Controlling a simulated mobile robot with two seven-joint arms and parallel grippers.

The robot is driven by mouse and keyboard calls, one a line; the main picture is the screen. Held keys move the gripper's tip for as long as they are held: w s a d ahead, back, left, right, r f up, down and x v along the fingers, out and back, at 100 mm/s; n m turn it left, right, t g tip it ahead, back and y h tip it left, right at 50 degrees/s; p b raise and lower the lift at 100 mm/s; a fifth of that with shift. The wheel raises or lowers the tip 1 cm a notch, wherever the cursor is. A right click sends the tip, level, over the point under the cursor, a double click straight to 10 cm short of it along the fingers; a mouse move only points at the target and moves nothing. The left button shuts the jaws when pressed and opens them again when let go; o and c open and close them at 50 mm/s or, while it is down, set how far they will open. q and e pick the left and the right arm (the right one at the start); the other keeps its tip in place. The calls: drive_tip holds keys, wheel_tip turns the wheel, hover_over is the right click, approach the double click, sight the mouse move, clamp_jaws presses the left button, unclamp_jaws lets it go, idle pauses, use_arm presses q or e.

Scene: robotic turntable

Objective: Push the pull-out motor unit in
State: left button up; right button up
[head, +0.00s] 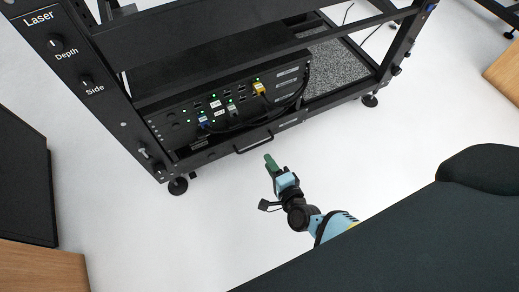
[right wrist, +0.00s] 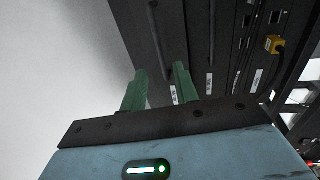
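The motor unit is a black box (head: 178,130) with ports, small green lights and plugged-in cables, low in the black rack. A thin dark handle (head: 253,145) is on its lower front edge. I cannot tell how far the unit stands out. My right gripper (head: 269,161) is in front of and just below the handle, apart from it in the head view. In the right wrist view its two green fingers (right wrist: 160,88) are spread with nothing between them, pointing at the dark front panel (right wrist: 190,45). My left gripper is not in view.
The rack frame (head: 80,75) has Laser, Depth and Side knobs on its left post. A yellow plug (head: 259,88) and loose black cables hang at the unit's front right; the plug also shows in the right wrist view (right wrist: 274,44). The white floor (head: 150,235) before the rack is clear.

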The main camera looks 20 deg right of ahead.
drive_tip(key=b+x, duration=0.3)
drive_tip(key=x, duration=0.5)
drive_tip(key=shift+r, duration=0.1)
drive_tip(key=c, duration=0.6)
clamp_jaws()
